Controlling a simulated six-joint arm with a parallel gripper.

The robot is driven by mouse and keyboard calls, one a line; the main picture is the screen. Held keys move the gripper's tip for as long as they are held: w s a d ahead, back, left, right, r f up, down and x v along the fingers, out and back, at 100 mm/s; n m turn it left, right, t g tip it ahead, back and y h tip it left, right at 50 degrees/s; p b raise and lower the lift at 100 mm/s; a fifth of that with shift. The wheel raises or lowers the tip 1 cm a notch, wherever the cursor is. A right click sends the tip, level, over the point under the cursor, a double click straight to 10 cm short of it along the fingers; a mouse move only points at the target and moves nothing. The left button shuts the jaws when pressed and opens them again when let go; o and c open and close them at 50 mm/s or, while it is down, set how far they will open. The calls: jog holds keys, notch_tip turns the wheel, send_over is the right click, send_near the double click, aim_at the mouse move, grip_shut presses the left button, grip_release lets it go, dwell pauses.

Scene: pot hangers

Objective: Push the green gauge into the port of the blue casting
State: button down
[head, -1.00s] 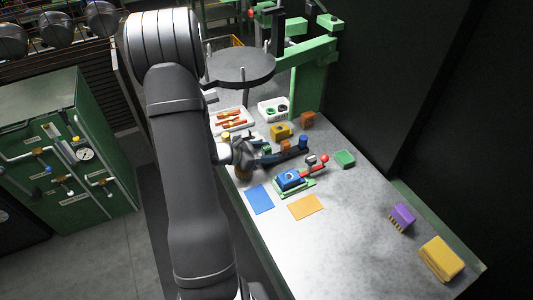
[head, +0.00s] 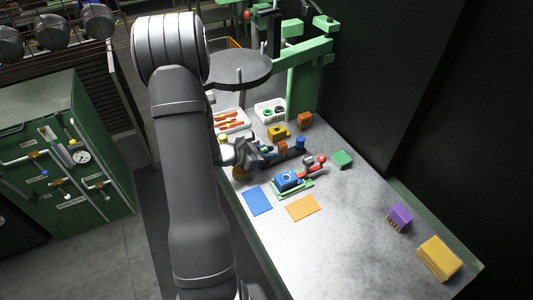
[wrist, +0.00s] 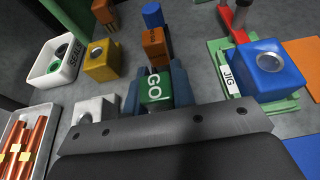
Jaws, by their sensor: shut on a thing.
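The green gauge (wrist: 156,88), marked GO, stands in the wrist view directly ahead of my gripper (wrist: 157,98). My gripper is shut on it, with a dark finger on each side. Its lower part is hidden by the gripper's grey plate. In the head view my gripper (head: 258,154) is at the near end of the dark rack, left of the casting. The blue casting (wrist: 262,76) sits in a green jig (wrist: 218,62), its round port (wrist: 270,62) facing up. The casting also shows in the head view (head: 286,181), apart from my gripper.
A red-handled clamp (head: 314,164) rises behind the casting. A yellow casting (wrist: 101,62) and white bins (wrist: 52,72) lie left.

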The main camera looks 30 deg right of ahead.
notch_tip(320, 180, up, 4)
jog(key=shift+r, duration=0.1)
jog(key=s+d+r, duration=0.4)
jog(key=s+r, duration=0.3)
jog(key=s, duration=0.4)
send_over(291, 175)
jog(key=shift+f, duration=2.85)
jog(key=shift+f, duration=2.05)
jog(key=c, duration=1.1)
grip_release()
jog(key=shift+a, duration=0.1)
jog(key=v, duration=1.7)
jog(key=shift+a, duration=0.2)
